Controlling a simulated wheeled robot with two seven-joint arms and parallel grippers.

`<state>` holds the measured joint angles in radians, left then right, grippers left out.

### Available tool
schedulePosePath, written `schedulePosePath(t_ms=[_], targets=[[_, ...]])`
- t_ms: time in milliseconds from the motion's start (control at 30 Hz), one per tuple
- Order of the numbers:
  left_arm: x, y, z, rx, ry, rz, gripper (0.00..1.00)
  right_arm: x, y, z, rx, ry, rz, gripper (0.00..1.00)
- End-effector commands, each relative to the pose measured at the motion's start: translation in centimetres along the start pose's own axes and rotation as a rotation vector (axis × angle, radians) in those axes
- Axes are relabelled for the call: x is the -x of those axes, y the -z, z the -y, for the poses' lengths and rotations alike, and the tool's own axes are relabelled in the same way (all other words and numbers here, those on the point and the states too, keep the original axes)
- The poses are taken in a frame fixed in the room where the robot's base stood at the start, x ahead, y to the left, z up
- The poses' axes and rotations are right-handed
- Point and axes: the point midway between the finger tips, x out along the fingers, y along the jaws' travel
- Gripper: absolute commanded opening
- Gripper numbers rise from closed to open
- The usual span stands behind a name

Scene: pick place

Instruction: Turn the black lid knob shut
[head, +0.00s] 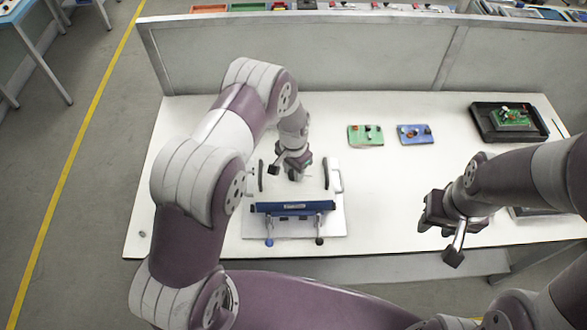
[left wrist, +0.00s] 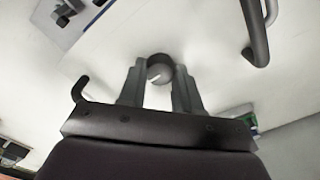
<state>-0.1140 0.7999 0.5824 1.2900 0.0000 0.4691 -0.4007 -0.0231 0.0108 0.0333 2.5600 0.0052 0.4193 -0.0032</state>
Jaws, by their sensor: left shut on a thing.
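The fixture (head: 262,193) is a white box with dark handles and a blue front strip, standing on a pale base plate on the table. My left gripper (head: 294,172) reaches down onto the top of its lid and hides the knob in the head view. In the left wrist view the round dark knob (left wrist: 160,69), with a pale mark on its face, sits between the fingertips of my left gripper (left wrist: 160,78), which is shut on it. My right gripper (head: 436,212) hangs over the table's right side, away from the fixture; its jaw opening is unclear.
A green board (head: 366,141) and a blue board (head: 415,140) lie behind and right of the fixture. A black tray (head: 483,124) with a green circuit board stands at the back right. A low grey partition (head: 300,60) closes the table's back. The table's middle is clear.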

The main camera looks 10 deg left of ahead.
Motion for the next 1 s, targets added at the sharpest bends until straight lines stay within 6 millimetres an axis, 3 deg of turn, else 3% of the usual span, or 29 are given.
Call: schedulePosePath(t_ms=[367,1000], targets=[[-0.2,0.0,0.0,0.154,0.000,0.000,0.03,-1.0,-0.1,0.0,0.000,0.000,0.000,0.38],[-0.2,0.0,0.0,0.751,0.000,0.000,0.03,-3.2,-0.4,0.0,0.000,0.000,0.000,0.38]])
